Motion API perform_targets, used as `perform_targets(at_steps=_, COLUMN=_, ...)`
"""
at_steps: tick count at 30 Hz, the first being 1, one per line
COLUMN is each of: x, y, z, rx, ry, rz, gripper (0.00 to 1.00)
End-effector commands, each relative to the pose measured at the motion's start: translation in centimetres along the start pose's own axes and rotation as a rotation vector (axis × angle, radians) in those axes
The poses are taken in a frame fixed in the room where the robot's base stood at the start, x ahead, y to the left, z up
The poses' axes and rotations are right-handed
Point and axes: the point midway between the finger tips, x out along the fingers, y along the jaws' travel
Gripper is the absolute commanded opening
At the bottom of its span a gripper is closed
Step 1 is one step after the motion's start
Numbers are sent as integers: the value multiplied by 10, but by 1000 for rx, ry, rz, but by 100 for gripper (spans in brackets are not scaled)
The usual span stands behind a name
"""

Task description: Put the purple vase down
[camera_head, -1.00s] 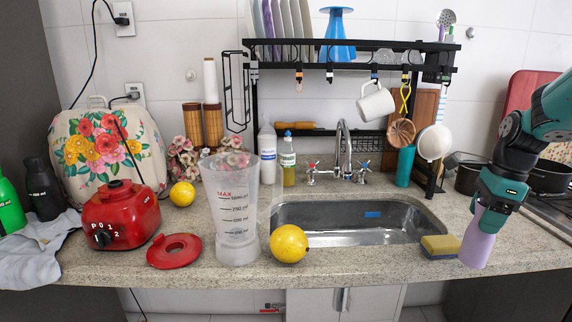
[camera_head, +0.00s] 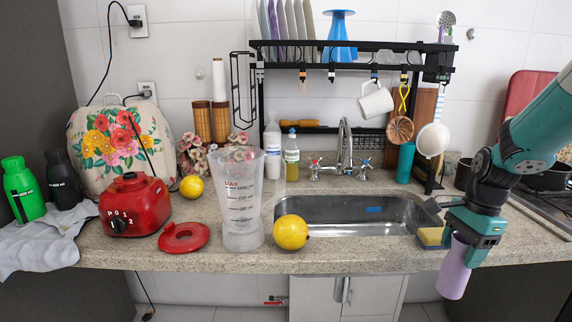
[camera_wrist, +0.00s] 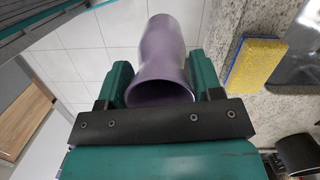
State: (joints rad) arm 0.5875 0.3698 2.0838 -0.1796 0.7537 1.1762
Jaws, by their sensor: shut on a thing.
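The purple vase (camera_head: 454,270) hangs from my gripper (camera_head: 462,238) at the right of the head view, in front of the counter's front edge. Its lower part shows below the level of the counter top. In the wrist view the vase (camera_wrist: 163,62) lies between the two teal fingers of my gripper (camera_wrist: 161,85), which is shut on it. Its open mouth faces the wrist camera. Tiled floor shows behind the vase in the wrist view, and the counter is to its right.
A yellow and blue sponge (camera_head: 431,236) lies on the counter (camera_head: 350,259) close to my gripper. The sink (camera_head: 345,215) is left of it. A yellow fruit (camera_head: 291,232) and a clear measuring jug (camera_head: 238,205) stand farther left. A stove (camera_head: 545,210) is at the right.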

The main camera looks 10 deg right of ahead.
Motion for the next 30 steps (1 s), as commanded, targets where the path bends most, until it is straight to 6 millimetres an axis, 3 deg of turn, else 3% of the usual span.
perform_targets(at_steps=5, x=54, y=0, z=35, rx=-367, ry=-5, rz=65, gripper=7)
perform_targets(at_steps=12, x=157, y=-3, z=102, rx=-1106, ry=-6, rz=177, gripper=7)
perform_targets(at_steps=15, x=186, y=-4, z=120, rx=-1325, ry=-5, rz=208, gripper=7)
perform_targets(at_steps=23, x=229, y=-7, z=147, rx=-1646, ry=-1, rz=251, gripper=7)
perform_targets(at_steps=24, x=218, y=-8, z=147, rx=-1636, ry=1, rz=246, gripper=7)
perform_targets(at_steps=30, x=207, y=-8, z=148, rx=-1630, ry=1, rz=246, gripper=7)
